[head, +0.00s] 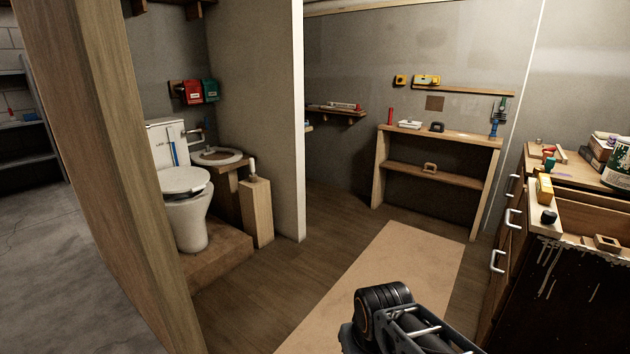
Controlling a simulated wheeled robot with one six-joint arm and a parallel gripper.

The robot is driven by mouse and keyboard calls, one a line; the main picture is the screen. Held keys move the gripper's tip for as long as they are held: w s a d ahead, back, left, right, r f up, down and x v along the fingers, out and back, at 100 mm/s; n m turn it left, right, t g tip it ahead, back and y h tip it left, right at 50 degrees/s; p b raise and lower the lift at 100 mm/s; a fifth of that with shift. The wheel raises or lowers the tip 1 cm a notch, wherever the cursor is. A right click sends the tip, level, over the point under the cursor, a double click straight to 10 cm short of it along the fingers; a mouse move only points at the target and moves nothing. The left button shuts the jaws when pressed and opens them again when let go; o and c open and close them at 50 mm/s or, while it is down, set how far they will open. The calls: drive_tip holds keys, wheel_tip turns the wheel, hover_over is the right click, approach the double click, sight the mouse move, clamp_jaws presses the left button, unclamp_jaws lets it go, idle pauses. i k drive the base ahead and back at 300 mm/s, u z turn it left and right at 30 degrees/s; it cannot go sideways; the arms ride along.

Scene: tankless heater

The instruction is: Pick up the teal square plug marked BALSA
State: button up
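I cannot make out a teal square plug or the marking BALSA in the head view. Small blue and green items (494,127) stand at the right end of the wooden console shelf, too small to identify. Part of my own arm shows at the bottom, right of centre, above the tan floor mat. My gripper's fingers do not show.
The console shelf (455,134) stands against the back wall. A workbench (566,288) with metal handles and cluttered top is at right. A toilet (186,212), sink (217,156) and wooden post (95,150) are left. The tan mat (385,268) is clear floor.

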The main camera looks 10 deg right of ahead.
sight(549, 163)
drive_tip(key=z, duration=0.25)
drive_tip(key=i, duration=2.5)
drive_tip(key=z, duration=1.95)
drive_tip(key=i, duration=1.55)
drive_tip(key=z, duration=0.95)
